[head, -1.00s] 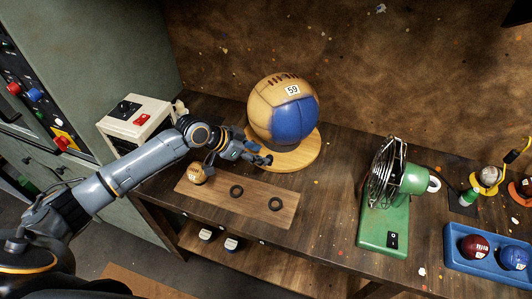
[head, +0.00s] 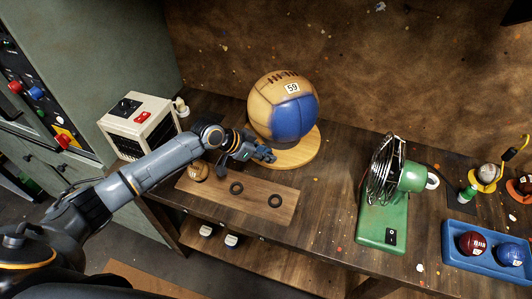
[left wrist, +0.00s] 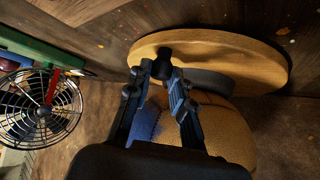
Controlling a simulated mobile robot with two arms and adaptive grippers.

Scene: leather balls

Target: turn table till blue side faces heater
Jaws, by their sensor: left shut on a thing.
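A large tan ball (head: 268,98) with a blue side (head: 295,120) and a "59" label sits on the round wooden turntable (head: 303,155). The blue side faces the front right in the head view. The heater, seemingly the cream box (head: 150,125) with a red switch, stands at the left. My left gripper (head: 268,155) is at the turntable's front edge. In the left wrist view its fingers (left wrist: 163,75) are shut on a black knob (left wrist: 163,58) at the turntable rim (left wrist: 255,58). The ball is partly hidden there by the gripper. My right gripper is not in view.
A green fan (head: 385,180) stands to the right. A blue tray (head: 488,265) holds a red and a blue ball.

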